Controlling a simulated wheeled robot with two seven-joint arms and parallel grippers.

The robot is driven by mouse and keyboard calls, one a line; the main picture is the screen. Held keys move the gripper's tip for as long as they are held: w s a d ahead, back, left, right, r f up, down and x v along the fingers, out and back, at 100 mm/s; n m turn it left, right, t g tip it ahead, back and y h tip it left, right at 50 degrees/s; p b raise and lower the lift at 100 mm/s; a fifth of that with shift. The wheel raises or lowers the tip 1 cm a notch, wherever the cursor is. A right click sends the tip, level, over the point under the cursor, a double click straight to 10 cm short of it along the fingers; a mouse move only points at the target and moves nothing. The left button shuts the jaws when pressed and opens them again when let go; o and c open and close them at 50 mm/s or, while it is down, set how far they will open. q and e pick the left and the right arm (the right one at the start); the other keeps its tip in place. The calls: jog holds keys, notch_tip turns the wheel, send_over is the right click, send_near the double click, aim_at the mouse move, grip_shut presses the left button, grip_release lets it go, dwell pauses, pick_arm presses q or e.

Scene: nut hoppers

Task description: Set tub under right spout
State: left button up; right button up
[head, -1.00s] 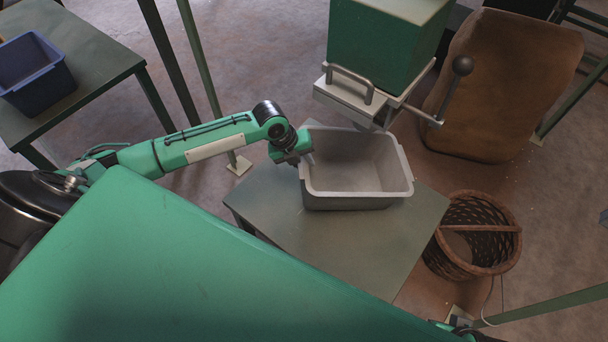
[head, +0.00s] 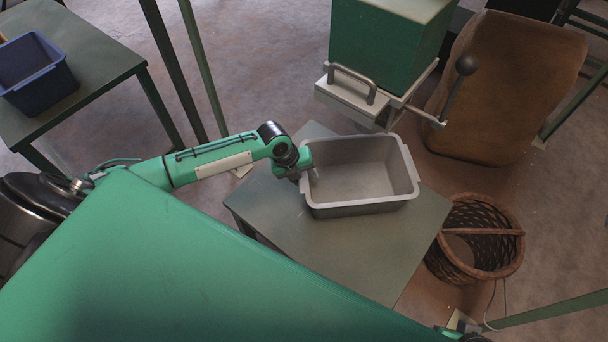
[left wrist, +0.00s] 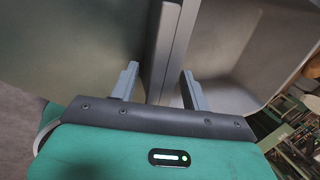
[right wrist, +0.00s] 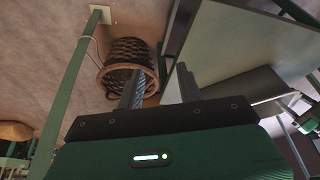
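The grey tub (head: 360,204) stands open and empty on the green-grey table (head: 330,255), slightly turned. Its left wall and rim (left wrist: 172,50) run between the fingers of my left gripper (left wrist: 158,85). The fingers are apart, with one inside the tub and small gaps seeming to show beside the wall. My left gripper also shows at the tub's left rim in the head view (head: 306,174). A green hopper (head: 385,45) with a grey metal outlet (head: 350,100) stands behind the tub. My right gripper (right wrist: 160,88) is open and empty, away from the tub.
A lever with a ball knob (head: 466,65) sticks out right of the hopper. A wicker basket (head: 480,236) and a brown sack (head: 505,85) are on the floor to the right. A blue bin (head: 42,80) sits on another table at left. The table front is clear.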

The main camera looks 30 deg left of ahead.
pick_arm(q)
jog(key=shift+r, duration=0.15)
jog(key=shift+a+r, duration=0.2)
jog(key=shift+r, duration=0.1)
jog(key=p+v, duration=0.2)
jog(key=v, duration=0.9)
jog(key=s+d+f+n+t, duration=0.1)
jog(key=s+d+f+n, duration=0.4)
jog(key=s+d+n, duration=0.6)
jog(key=s+a+f+n+y, duration=0.1)
jog(key=s+a+n+y, duration=0.1)
jog(key=s+n, duration=0.9)
jog(key=n+y, duration=0.1)
jog(key=n, duration=0.4)
jog(key=shift+a+f, duration=0.2)
jog(key=shift+f, duration=0.1)
pick_arm(e)
jog(key=x, duration=0.3)
jog(key=shift+f, duration=0.35)
jog(key=shift+w, duration=0.1)
